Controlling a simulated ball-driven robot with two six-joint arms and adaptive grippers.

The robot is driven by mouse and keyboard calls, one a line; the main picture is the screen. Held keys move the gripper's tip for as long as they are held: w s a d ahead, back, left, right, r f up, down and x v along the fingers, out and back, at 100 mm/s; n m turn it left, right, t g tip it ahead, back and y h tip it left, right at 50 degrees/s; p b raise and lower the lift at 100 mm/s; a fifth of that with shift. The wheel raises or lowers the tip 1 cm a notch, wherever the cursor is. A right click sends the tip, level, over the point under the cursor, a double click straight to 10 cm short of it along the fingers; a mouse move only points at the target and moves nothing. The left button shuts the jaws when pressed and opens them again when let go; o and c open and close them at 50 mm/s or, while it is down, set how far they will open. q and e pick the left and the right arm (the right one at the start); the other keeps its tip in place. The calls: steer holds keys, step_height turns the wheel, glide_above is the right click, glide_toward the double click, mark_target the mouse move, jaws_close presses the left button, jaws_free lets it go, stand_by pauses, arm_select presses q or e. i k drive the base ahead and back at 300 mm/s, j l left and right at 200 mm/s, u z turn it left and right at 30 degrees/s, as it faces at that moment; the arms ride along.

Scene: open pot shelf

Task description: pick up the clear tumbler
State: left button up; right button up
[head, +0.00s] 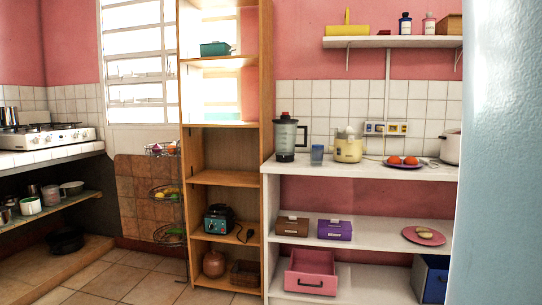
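A small translucent bluish tumbler (317,154) stands upright on the white countertop (350,170), near its left end. It is the only thing in the head view that looks like the clear tumbler. A blender (286,140) with a dark base stands just left of it, and a pale yellow juicer (348,149) stands just right, with a small gap. Neither of my grippers shows in this view.
A tall open wooden shelf (226,155) adjoins the counter's left end. Further right on the counter are a plate with red-orange items (404,161) and a white pot (450,149). A large pale-blue surface (505,150) blocks the right edge. Tiled floor (125,280) is open at lower left.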

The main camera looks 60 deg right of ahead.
mark_target(316, 154)
steer(key=z, duration=2.25)
steer(key=i+j, duration=0.1)
steer(key=i, duration=0.05)
